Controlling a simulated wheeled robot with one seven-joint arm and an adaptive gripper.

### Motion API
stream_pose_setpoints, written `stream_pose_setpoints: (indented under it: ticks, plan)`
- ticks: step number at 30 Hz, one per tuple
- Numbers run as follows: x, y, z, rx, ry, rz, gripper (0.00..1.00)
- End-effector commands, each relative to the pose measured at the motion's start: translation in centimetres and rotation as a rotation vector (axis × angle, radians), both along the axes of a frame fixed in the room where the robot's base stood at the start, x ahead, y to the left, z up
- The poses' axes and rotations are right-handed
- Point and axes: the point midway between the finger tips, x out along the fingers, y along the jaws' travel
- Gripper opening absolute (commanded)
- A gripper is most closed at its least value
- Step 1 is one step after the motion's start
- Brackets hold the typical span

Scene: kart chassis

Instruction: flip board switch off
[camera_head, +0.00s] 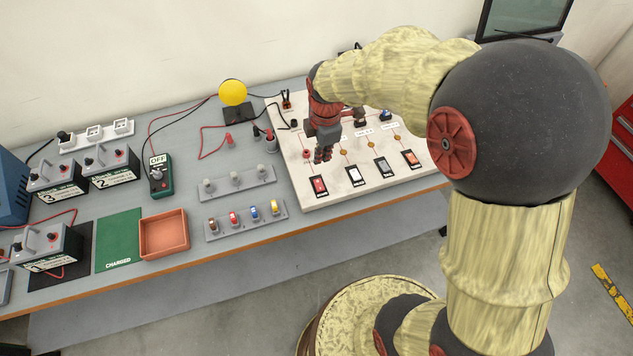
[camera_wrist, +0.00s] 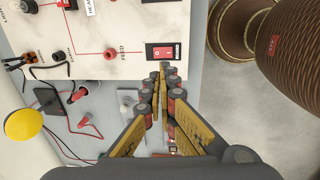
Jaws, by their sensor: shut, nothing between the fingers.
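The white switch board (camera_head: 335,196) lies on the workbench, with a row of several rocker switches along its front edge. The leftmost switch (camera_head: 319,186) has a red face. It also shows in the wrist view as a red rocker in a black frame (camera_wrist: 163,52). My gripper (camera_head: 323,156) is over the left part of the board, fingers pointing down, just behind that switch in the head view. In the wrist view my gripper's fingertips (camera_wrist: 167,68) are shut together, empty, and appear right beside this switch. I cannot tell whether they touch it.
A grey rack with coloured switches (camera_head: 245,223), an orange tray (camera_head: 163,236) and a green tester marked OFF (camera_head: 156,176) stand left of the board. A yellow lamp (camera_head: 232,93) and wires are behind. Plugs and a knob occupy the board's rear.

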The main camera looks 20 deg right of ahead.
Motion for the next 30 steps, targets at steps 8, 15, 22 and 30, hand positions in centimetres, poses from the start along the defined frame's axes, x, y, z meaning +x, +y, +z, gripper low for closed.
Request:
stream_pose_setpoints:
  ticks: [8,15,22,30]
  plan:
    - [0.0,0.0,0.1,0.0,0.0,0.0,0.0]
    - [0.0,0.0,-0.7,0.0,0.001,0.0,0.0]
    - [0.4,0.0,-4.6,0.0,0.004,0.0,0.0]
    - [1.0,0.0,-9.8,0.0,0.004,0.0,0.0]
